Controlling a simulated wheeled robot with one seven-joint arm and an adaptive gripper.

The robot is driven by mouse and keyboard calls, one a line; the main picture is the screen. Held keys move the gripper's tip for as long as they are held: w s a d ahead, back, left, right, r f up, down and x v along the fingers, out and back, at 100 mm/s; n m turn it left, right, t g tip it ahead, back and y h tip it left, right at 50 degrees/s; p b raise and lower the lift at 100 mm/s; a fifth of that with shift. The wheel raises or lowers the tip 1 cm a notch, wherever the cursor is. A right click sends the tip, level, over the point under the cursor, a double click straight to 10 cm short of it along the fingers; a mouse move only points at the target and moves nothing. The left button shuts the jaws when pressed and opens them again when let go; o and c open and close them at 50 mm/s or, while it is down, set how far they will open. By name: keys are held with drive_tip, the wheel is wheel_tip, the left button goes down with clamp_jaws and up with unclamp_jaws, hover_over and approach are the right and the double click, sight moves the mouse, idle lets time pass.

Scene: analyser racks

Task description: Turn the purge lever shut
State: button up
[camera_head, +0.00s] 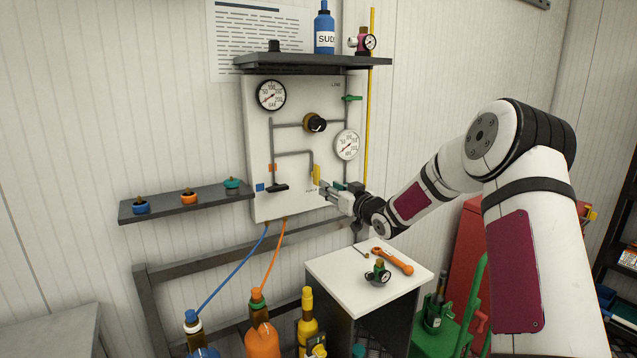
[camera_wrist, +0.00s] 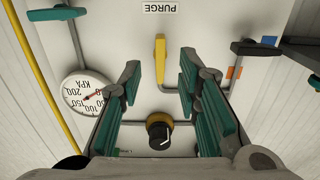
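The yellow purge lever (camera_head: 317,174) is on the lower right of the white gas panel (camera_head: 292,212), standing upright. In the wrist view the lever (camera_wrist: 160,62) also runs up and down the picture, beside the upside-down PURGE label (camera_wrist: 159,8). My gripper (camera_head: 325,191) is at the panel, close to the lever. In the wrist view my gripper (camera_wrist: 160,82) is open, with teal-padded fingers apart to the left and right of the lever. Neither finger visibly touches it; the exact depth gap is hard to judge.
A black-handled valve (camera_head: 279,188) sits left of the lever. A round gauge (camera_head: 347,145) and a black-and-yellow knob (camera_head: 315,123) are above. A yellow pipe (camera_head: 368,100) runs beside the panel. A small table (camera_head: 340,288) with a wrench (camera_head: 393,261) stands below.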

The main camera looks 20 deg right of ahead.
sight(315, 174)
drive_tip(key=w, duration=0.2)
drive_tip(key=w+a, duration=0.1)
drive_tip(key=w, duration=0.4)
drive_tip(key=shift+w+a, duration=0.25)
clamp_jaws()
